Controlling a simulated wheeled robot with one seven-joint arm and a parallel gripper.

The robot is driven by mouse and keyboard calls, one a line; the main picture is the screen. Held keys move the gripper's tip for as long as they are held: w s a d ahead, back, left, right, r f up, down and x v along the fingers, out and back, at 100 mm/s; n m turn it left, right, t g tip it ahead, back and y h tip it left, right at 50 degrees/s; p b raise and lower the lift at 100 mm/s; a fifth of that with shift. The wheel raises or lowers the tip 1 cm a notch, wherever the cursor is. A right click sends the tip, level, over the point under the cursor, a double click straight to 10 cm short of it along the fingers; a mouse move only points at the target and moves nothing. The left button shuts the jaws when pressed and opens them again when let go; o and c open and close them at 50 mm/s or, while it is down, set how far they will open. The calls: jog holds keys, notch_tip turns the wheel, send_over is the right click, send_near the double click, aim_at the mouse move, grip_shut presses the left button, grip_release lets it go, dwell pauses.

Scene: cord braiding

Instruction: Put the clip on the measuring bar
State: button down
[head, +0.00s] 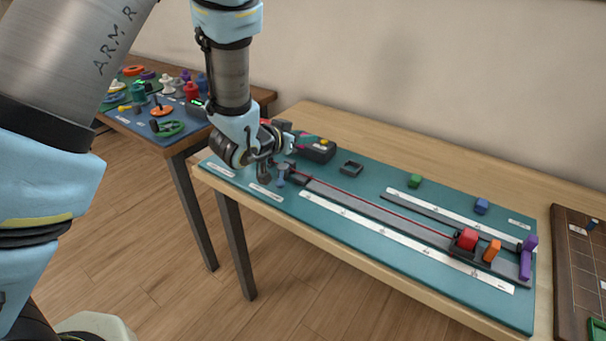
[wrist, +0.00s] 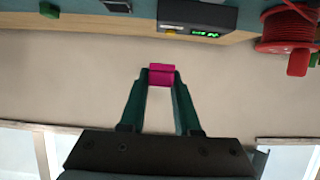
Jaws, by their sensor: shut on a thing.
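My gripper (wrist: 161,80) is shut on a small magenta clip (wrist: 160,70), which sits between its two dark green fingertips in the wrist view. In the head view my gripper (head: 291,146) is above the left end of the teal mat, and only a sliver of magenta shows there. The measuring bar, seemingly the long dark grey bar (head: 350,203) with a red cord along it, lies on the mat to the right of and below my gripper. The held clip is apart from the bar.
A red block (head: 467,239), an orange piece (head: 491,250) and a purple piece (head: 528,258) stand at the bar's right end. A black box with a display (wrist: 200,17) and a red spool (wrist: 285,30) show in the wrist view. Another table with many parts (head: 165,105) stands left.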

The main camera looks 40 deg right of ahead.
aim_at(303, 176)
jog(key=shift+f+p, duration=1.15)
jog(key=shift+f, duration=3.55)
jog(key=shift+f, duration=0.2)
jog(key=c, duration=0.6)
grip_release()
jog(key=shift+c, duration=0.2)
jog(key=shift+r, duration=0.1)
jog(key=b+v, duration=0.1)
jog(key=v, duration=0.2)
jog(key=b+v, duration=0.1)
jog(key=v, duration=0.3)
jog(key=b+v, duration=0.2)
jog(key=v, duration=0.1)
jog(key=shift+s+a+r, duration=0.1)
jog(key=shift+a+r, duration=0.05)
jog(key=shift+r, duration=0.4)
